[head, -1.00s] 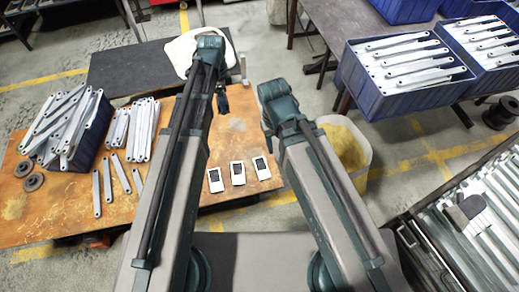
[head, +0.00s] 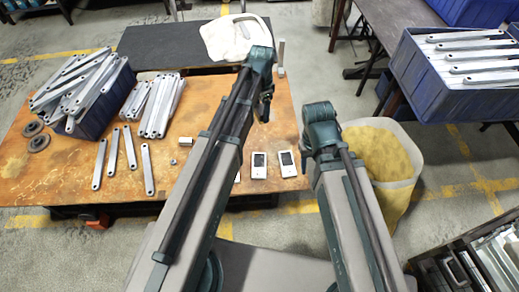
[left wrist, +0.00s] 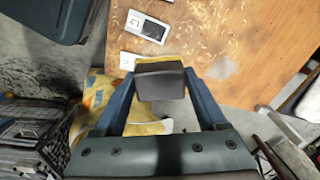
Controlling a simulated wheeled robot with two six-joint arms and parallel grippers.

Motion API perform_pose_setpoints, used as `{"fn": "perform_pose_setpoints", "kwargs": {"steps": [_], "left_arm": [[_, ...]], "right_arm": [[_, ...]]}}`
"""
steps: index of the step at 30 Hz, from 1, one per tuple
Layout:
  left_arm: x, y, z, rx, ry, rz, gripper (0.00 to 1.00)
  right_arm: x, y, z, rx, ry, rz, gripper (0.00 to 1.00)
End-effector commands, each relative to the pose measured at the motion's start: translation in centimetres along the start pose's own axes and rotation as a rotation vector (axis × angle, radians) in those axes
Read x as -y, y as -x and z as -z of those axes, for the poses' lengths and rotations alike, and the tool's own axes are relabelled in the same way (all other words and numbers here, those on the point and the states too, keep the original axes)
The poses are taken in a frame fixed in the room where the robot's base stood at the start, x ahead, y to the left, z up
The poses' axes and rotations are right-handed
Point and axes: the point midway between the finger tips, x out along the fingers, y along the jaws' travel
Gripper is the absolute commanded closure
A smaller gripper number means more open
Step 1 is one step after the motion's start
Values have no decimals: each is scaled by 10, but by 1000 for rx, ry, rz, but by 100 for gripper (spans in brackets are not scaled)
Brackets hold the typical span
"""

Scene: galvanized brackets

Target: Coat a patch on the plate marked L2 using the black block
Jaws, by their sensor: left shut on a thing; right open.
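My left gripper (head: 266,107) is shut on the black block (left wrist: 160,80), which sits between its two fingers in the left wrist view. It is above the table, and the block is apart from the plates. The plate marked L2 (left wrist: 147,27) lies flat at the top of the left wrist view, white with a dark grey rectangle. It appears to be the middle plate (head: 259,171) in the head view. Another white plate (left wrist: 127,60) is partly hidden behind the block; a third (head: 237,177) is mostly hidden by my left arm. My right gripper is out of view.
The worn orange table (head: 60,180) holds a blue crate (head: 98,118) of metal brackets, loose brackets and dark discs (head: 38,143) at left.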

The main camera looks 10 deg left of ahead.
Motion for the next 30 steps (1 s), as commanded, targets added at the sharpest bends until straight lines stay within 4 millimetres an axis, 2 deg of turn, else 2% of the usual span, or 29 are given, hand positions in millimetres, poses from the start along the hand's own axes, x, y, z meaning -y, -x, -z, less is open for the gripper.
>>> {"fn": "perform_pose_setpoints", "kwargs": {"steps": [1, 3, 9, 15, 21, 30], "left_arm": [[2, -32, 0, 0, 31, 0, 70], [4, -54, 0, 0, 79, 0, 70], [8, -113, 0, 0, 212, 0, 70], [12, -158, -1, 0, 321, 0, 70], [14, -180, -1, 0, 385, 0, 70], [14, -182, -1, 0, 403, 0, 70]], "right_arm": [[3, -32, 2, 0, 0, 0, 50], [5, -53, 3, 0, 0, -1, 50], [11, -112, 7, 0, 1, -2, 50], [15, -157, 9, 0, 1, -2, 50], [17, -178, 10, 0, 1, -3, 50], [17, -181, 11, 0, 1, -3, 50]]}}
